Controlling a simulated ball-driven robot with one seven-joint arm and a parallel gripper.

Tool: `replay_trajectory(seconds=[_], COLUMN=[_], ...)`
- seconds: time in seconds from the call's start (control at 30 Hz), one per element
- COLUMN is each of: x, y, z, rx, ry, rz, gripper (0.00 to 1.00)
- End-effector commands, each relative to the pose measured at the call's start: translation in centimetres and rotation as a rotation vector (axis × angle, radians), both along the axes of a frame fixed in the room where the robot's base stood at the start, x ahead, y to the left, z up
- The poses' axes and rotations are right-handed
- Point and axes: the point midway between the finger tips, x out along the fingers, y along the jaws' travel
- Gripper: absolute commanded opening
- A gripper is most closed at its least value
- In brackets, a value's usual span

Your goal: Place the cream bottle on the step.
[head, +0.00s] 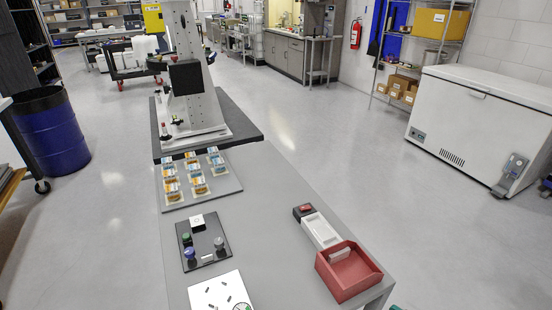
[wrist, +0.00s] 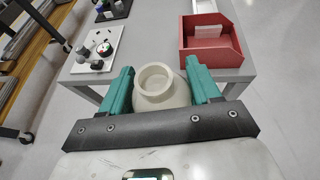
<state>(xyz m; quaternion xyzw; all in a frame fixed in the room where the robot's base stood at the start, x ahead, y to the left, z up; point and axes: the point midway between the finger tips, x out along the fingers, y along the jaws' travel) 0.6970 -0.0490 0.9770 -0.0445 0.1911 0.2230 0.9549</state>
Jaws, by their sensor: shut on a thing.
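The cream bottle (wrist: 153,92) is between the two teal fingers of my gripper (wrist: 158,70) in the wrist view, with its round open mouth towards the camera. The fingers press on its sides, and its lower part is hidden. In the head view the bottle is not visible. I cannot tell for sure which thing is the step.
On the table (head: 265,215) are the red bin (head: 347,270), a white tray (head: 321,231), a black plate with knobs (head: 202,242), a white board (head: 221,292) and a tray of small boxes (head: 199,179). A white upright fixture (head: 193,85) stands at the far end. The table's middle is clear.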

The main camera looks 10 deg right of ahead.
Motion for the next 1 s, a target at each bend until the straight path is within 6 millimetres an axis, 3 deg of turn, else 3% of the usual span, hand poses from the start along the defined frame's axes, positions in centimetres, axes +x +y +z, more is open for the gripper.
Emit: replay_trajectory(seconds=[0.37, 0.57, 0.7, 1.0], x=[1.5, 2.7, 3.7, 5.0], y=[-0.3, 0.6, 2.3, 4.7], z=[-5.4, -10.5, -13.7, -15.8], rx=[0.002, 0.004, 0.002, -0.001], ry=[0.004, 0.007, 0.005, 0.000], rz=[-0.158, -0.296, -0.386, -0.458], gripper=[0.27, 0.27, 0.27, 0.27])
